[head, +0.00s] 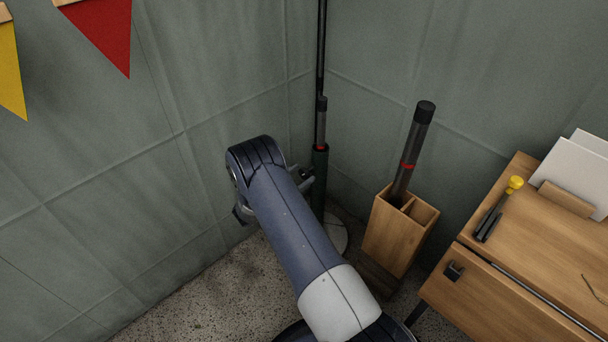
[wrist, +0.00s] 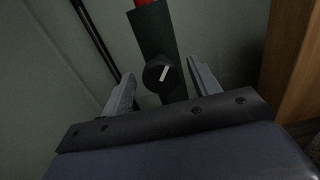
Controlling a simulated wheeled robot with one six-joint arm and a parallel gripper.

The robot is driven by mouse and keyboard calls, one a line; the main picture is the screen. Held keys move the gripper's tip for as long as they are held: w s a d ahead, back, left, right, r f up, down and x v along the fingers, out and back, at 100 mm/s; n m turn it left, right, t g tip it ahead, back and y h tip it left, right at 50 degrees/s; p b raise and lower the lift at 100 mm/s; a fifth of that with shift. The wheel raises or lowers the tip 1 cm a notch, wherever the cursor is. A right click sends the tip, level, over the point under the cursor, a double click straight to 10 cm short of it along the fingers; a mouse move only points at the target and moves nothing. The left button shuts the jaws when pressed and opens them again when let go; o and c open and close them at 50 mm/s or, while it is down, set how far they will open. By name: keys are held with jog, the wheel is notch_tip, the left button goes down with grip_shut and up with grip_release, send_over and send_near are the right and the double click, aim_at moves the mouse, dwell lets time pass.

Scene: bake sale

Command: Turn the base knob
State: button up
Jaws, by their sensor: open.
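The base knob (wrist: 160,74) is a round black knob with a pale bar across its face. It sits on the dark green base post (wrist: 154,33), which has a red band at its top in the wrist view. The post (head: 319,172) also stands in the corner in the head view, where my arm hides the knob. My gripper (wrist: 164,85) is open, with one finger on each side of the knob and a gap to both. The pale bar is tilted. Whether the fingertips reach past the knob's face I cannot tell.
A wooden holder box (head: 401,232) with a dark tube (head: 413,150) stands right of the post. A wooden desk (head: 505,282) fills the lower right, with a yellow-tipped tool (head: 498,208) and white cards (head: 577,167). Fabric walls close in behind; bunting (head: 101,31) hangs upper left.

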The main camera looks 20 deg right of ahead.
jog(key=shift+x, duration=1)
jog(key=c, duration=1)
